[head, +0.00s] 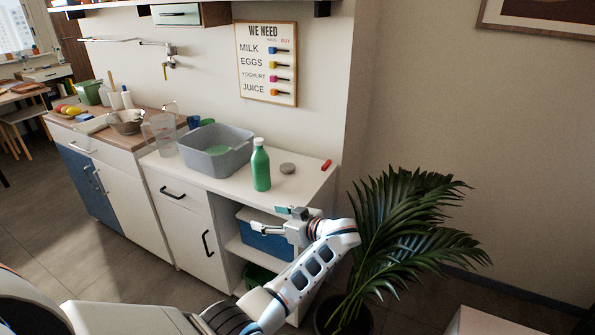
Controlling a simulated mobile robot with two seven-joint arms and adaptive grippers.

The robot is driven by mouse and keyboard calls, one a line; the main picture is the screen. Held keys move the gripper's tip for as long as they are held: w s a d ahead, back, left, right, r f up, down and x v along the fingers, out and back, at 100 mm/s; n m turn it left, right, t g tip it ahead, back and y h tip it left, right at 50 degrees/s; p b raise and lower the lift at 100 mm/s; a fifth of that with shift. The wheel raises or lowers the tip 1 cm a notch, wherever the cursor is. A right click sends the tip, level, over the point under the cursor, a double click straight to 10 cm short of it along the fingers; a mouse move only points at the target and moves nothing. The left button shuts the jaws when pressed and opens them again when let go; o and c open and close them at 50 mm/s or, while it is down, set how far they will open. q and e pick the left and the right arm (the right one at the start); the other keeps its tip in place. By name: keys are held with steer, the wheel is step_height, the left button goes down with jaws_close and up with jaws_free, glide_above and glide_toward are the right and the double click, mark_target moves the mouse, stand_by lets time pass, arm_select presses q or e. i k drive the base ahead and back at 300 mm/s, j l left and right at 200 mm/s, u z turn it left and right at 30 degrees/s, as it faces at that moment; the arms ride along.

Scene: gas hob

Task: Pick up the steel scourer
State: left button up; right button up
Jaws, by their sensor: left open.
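The steel scourer (287,168) looks like a small grey round pad. It lies on the white counter top, right of the green bottle and left of a red object. My left gripper (270,219) is open and empty. In the picture it is below the scourer, in front of the counter's open shelf, with its fingers pointing left. It is apart from the scourer. My right gripper is not in view.
A green bottle (260,166) stands just left of the scourer, beside a grey basin (215,150). A red object (326,165) lies near the counter's right end. A potted palm (410,225) stands right of my arm. The counter (300,188) is clear in front of the scourer.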

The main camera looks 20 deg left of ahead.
mark_target(285, 167)
steer(key=i, duration=0.9)
